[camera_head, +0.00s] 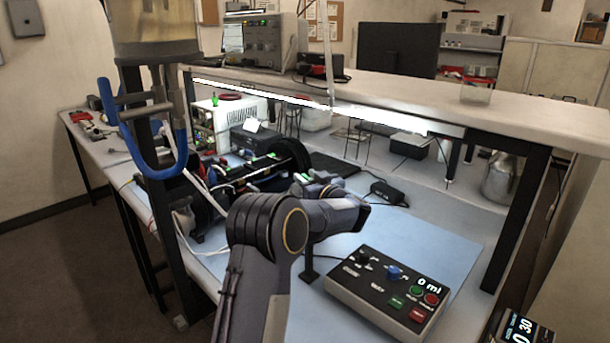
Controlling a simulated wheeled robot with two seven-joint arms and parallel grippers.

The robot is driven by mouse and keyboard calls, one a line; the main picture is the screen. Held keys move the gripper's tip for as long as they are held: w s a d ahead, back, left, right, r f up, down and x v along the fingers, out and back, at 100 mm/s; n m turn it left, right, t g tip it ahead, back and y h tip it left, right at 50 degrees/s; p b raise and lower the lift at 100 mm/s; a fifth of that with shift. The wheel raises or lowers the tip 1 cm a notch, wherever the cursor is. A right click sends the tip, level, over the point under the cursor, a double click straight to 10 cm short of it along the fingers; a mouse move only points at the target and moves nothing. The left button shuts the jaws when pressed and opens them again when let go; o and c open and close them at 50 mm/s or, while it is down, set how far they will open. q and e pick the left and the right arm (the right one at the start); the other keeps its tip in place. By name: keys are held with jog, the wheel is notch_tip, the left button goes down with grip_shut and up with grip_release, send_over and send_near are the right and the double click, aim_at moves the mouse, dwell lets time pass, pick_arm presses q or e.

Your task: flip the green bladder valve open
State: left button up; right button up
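A dark cylinder apparatus (262,172) lies on the blue mat (420,238) of the workbench. Small green parts show on it, one (272,155) on its top and one (302,177) at its near right end. I cannot tell for sure which is the green bladder valve, or whether it is open. My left arm rises from the bottom, bends at the middle and points back toward the apparatus. My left gripper (314,182) is close to the green part at the near right end. Its fingers are small and partly hidden, so contact and opening are unclear. My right gripper is not in view.
A control box (385,296) with knobs, buttons and a "0 ml" readout sits front right. A black adapter (389,192) with a cable lies behind it. A raised shelf (420,95) spans the back. A blue hook-like frame (145,125) hangs at left.

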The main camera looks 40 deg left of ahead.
pick_arm(q)
jog(key=shift+w+a, duration=0.25)
jog(key=shift+a, duration=0.4)
grip_shut()
jog(key=g+p, duration=0.1)
jog(key=n+g+p, duration=0.1)
jog(key=p, duration=0.1)
jog(key=n+g+y+p, duration=0.1)
jog(key=p, duration=0.1)
jog(key=shift+s+r, duration=0.25)
jog(key=shift+r, duration=0.1)
jog(key=shift+s+f+n+g+p, duration=0.1)
jog(key=shift+n+g+p, duration=0.35)
jog(key=shift+g, duration=0.35)
jog(key=shift+s+f+n+g, duration=0.1)
jog(key=shift+f+n+g, duration=0.1)
jog(key=shift+n+g, duration=0.1)
